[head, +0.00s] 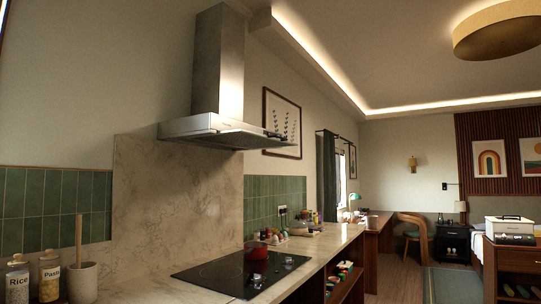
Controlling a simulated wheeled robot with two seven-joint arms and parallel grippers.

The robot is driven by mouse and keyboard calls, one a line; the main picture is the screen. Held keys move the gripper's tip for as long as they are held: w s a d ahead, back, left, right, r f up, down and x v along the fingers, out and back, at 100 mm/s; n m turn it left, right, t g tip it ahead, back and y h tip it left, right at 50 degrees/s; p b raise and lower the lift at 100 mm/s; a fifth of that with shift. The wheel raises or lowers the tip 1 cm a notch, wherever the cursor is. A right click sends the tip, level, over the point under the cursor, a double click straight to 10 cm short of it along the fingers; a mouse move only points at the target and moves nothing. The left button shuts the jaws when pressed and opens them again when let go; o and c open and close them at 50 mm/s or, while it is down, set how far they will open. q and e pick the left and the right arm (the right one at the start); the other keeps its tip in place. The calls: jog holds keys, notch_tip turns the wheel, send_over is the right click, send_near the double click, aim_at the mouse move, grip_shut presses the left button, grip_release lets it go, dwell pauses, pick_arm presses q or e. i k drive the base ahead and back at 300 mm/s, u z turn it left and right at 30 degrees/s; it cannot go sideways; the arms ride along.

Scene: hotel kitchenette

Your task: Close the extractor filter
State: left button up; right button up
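The steel extractor hood (190,125) is mounted on the wall above the cooktop, with its tall chimney (217,65) rising to the ceiling. Its underside (235,139) shows as a narrow, dim strip seen from below. I cannot clearly make out the filter or tell whether it hangs open. Small dark parts (275,136) show at the hood's right end; what they are is unclear. Neither of my grippers is in view.
A black cooktop (240,274) with a red pot (256,250) is set in the marble counter below the hood. Rice (18,279) and pasta (50,276) jars and a utensil crock (82,282) stand at the left. The space between hood and cooktop looks clear.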

aim_at(238, 138)
jog(key=z, duration=0.45)
jog(key=k, duration=0.55)
jog(key=z, duration=0.5)
jog(key=i, duration=1.7)
jog(key=u, duration=0.75)
